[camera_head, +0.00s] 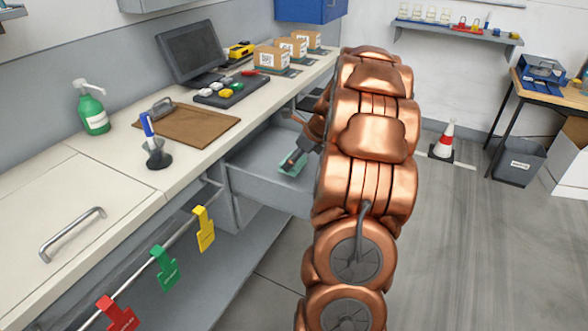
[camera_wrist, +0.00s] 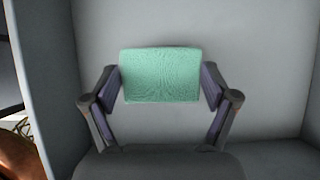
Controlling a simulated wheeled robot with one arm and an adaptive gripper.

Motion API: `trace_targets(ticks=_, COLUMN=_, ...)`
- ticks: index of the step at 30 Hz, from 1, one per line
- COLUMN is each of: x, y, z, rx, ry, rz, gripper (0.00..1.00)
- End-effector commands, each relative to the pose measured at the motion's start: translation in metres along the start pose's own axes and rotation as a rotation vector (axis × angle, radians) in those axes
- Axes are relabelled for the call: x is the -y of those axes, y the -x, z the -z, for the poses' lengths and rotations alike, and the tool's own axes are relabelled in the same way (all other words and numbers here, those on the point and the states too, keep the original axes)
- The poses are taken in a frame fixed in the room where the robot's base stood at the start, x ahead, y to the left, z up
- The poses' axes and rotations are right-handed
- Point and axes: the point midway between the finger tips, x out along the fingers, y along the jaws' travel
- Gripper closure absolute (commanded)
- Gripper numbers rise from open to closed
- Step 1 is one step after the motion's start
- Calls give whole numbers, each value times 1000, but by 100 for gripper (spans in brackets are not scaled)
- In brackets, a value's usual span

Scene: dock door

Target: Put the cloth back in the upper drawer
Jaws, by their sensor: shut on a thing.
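A green folded cloth (camera_wrist: 160,75) is held between the two fingers of my gripper (camera_wrist: 160,90) in the wrist view. In the head view the cloth (camera_head: 292,163) shows as a small green patch inside the open upper drawer (camera_head: 262,182). My gripper (camera_head: 300,150) reaches down into the drawer there, partly hidden by my copper arm. The drawer is pulled out under the worktop, and its grey floor and walls surround the cloth in the wrist view. I cannot tell whether the cloth touches the drawer floor.
The worktop (camera_head: 60,190) carries a clipboard (camera_head: 187,124), a green pump bottle (camera_head: 92,108), a pen stand (camera_head: 157,155), a monitor (camera_head: 190,52) and small cardboard boxes (camera_head: 271,59). Coloured tags hang on a rail (camera_head: 140,272) below its front.

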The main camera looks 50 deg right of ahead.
Motion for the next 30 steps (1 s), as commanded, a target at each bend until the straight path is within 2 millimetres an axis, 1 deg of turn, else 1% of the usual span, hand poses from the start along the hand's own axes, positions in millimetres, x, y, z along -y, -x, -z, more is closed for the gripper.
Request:
trace_targets(ticks=10, x=-2, y=-33, z=18, rx=-3, ry=1, rz=-6, gripper=47)
trace_targets(ticks=21, x=-1, y=-35, z=20, rx=-2, ry=2, rz=-2, gripper=47)
trace_targets(ticks=22, x=-1, y=-36, z=20, rx=-2, ry=2, rz=-1, gripper=12)
trace_targets(ticks=25, x=-1, y=-35, z=20, rx=-2, ry=2, rz=-1, gripper=1)
trace_targets(ticks=30, x=0, y=-35, z=20, rx=-2, ry=2, rz=-1, gripper=0)
